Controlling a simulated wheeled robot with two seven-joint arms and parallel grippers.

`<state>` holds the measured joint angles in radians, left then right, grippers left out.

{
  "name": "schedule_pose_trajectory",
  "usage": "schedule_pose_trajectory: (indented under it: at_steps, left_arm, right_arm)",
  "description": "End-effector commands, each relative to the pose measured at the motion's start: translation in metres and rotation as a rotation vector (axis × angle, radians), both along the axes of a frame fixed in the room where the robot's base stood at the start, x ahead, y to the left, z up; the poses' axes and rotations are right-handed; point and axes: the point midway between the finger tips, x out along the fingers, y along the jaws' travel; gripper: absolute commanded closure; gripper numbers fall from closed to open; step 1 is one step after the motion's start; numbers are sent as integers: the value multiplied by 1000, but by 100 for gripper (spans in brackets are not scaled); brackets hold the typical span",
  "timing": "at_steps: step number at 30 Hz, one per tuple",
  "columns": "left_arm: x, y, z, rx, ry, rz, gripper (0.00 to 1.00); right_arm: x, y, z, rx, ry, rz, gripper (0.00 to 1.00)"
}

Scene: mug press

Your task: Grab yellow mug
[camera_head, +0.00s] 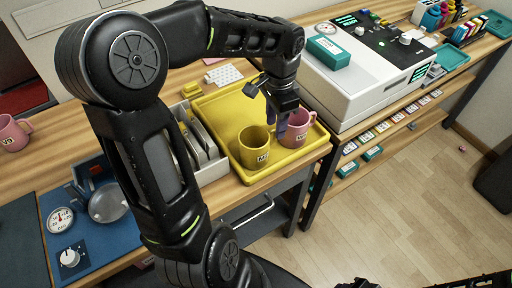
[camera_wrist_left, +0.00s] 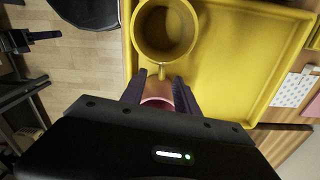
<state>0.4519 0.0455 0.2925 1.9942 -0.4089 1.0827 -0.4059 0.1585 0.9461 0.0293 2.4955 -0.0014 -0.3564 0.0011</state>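The yellow mug (camera_head: 254,150) stands upright at the front of the yellow tray (camera_head: 226,104). In the left wrist view the yellow mug (camera_wrist_left: 166,52) is at the top, seen from above, its handle pointing toward my fingers. A pink mug (camera_head: 299,132) stands to its right. My left gripper (camera_head: 276,124) is above the tray beside the pink mug; its fingers (camera_wrist_left: 160,76) are apart. Part of the pink mug (camera_wrist_left: 157,101) shows between and below them, and I cannot tell whether they touch it. Only dark parts, possibly of my right arm, show at the head view's bottom right.
A grey divided holder (camera_head: 212,168) stands left of the tray. A white machine (camera_head: 352,88) with a teal box (camera_head: 328,51) on it stands to the right. Another pink mug (camera_head: 13,133) is at the far left. The tray's middle is largely clear.

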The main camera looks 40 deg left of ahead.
Motion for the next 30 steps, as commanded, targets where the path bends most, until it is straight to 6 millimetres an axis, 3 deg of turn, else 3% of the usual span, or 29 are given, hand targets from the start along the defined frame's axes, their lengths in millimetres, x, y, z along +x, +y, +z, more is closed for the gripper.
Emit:
schedule_pose_trajectory:
  at_steps: [7,18,30]
  left_arm:
    - [1,0,-5,-1,0,0,63]
    - [5,0,-50,-1,0,-1,63]
    - [5,1,-52,0,-1,0,63]
  right_arm:
    - [0,0,1,0,0,0,64]
    - [0,0,5,0,0,0,64]
    - [0,0,5,0,0,0,64]
